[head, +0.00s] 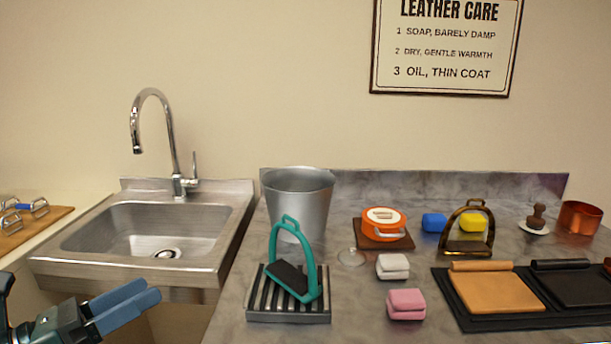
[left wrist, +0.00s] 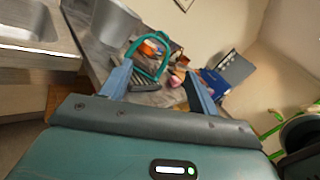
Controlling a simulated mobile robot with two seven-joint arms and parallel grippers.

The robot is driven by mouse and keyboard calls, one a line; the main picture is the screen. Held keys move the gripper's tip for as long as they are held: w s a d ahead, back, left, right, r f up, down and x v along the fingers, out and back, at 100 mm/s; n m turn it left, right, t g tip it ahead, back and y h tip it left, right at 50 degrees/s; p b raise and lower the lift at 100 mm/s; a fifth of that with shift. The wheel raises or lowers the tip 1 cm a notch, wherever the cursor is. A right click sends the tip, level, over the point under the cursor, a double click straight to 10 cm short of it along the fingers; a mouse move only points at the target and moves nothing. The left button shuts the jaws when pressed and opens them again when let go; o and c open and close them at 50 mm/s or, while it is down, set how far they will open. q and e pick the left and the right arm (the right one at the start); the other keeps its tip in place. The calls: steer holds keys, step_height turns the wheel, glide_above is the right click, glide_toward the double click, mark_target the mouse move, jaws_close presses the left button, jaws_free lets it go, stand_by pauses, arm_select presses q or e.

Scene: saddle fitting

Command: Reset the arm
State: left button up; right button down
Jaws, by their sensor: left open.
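My left gripper (head: 126,305) is at the lower left of the head view, in front of the sink and clear of the counter. Its two blue fingers are apart with nothing between them. They also show in the left wrist view (left wrist: 160,88), pointing toward the counter from a distance. A teal stirrup (head: 308,262) with a dark tread stands tilted on a ribbed black and metal rack (head: 289,314); it also shows in the left wrist view (left wrist: 138,62). My right gripper is not in view.
A metal bucket (head: 301,205) stands behind the rack, right of the sink (head: 157,228). An orange tin (head: 384,222), a brass stirrup (head: 467,228), white (head: 392,266) and pink (head: 405,304) sponges, and a dark mat (head: 445,289) with leather pieces are farther right. Bits (head: 22,211) lie on a board at left.

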arm_select(q)
step_height(320, 180, down, 16)
steer(key=s+n+t+y, duration=0.15)
steer(key=n+y, duration=0.25)
steer(key=n, duration=0.8)
steer(key=s+r+n+t+y, duration=0.15)
steer(key=n+y, duration=0.25)
steer(key=n, duration=0.9)
steer(key=s+d+f+n+g+y, duration=0.1)
steer(key=s+d+f+n+g, duration=0.1)
steer(key=s+d+f+n, duration=0.25)
steer(key=s+d+f+n+g, duration=0.1)
steer(key=s+d+f+n, duration=0.15)
steer(key=f+n, duration=0.45)
steer(key=r+g+p, duration=0.1)
steer(key=r+p, duration=0.1)
steer(key=p, duration=0.5)
steer(key=d+r+n+g+p, duration=0.1)
steer(key=r+g+p, duration=0.1)
steer(key=p, duration=0.6)
steer(key=shift+w+d+r+y, duration=0.15)
steer(key=shift+w+r+y, duration=0.05)
steer(key=shift+r+y, duration=0.2)
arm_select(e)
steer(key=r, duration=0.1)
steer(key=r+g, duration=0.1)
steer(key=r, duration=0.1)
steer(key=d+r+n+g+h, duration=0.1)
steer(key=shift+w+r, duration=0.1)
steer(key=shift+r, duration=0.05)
